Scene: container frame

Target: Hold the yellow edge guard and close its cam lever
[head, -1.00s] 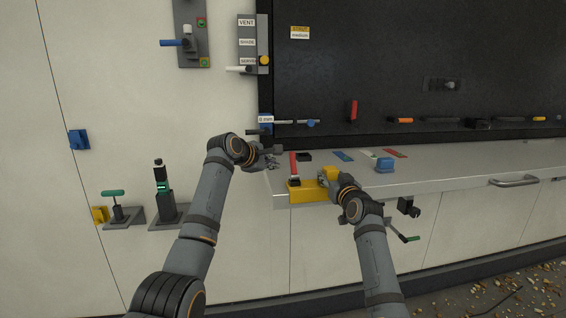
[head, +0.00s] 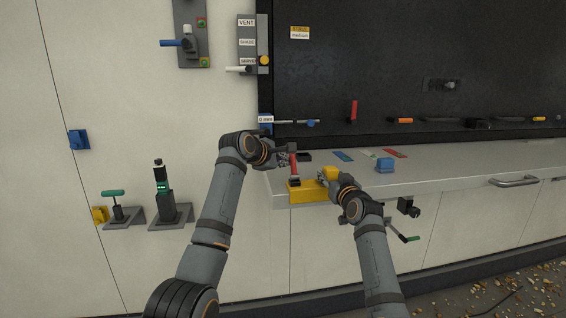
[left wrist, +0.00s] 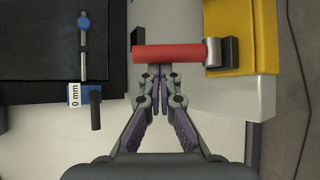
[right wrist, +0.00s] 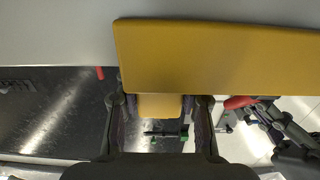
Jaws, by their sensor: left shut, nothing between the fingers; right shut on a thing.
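The yellow edge guard (head: 312,192) sits on the front left corner of the steel ledge; it also shows in the left wrist view (left wrist: 260,30) and fills much of the right wrist view (right wrist: 220,55). Its red cam lever (head: 293,163) stands up from a dark pivot on the guard and lies across the left wrist view (left wrist: 170,53). My left gripper (left wrist: 161,72) is shut and empty, its fingertips right against or just beside the lever's middle; contact is hard to tell. My right gripper (right wrist: 160,105) is shut on a yellow block of the edge guard.
On the ledge (head: 460,158) are a blue block (head: 384,165), a blue strip (head: 343,156) and a red strip (head: 395,153). A black clamp with a green-tipped handle (head: 408,238) is below the ledge. A rod with a "0 mm" tag (head: 265,119) is behind my left gripper.

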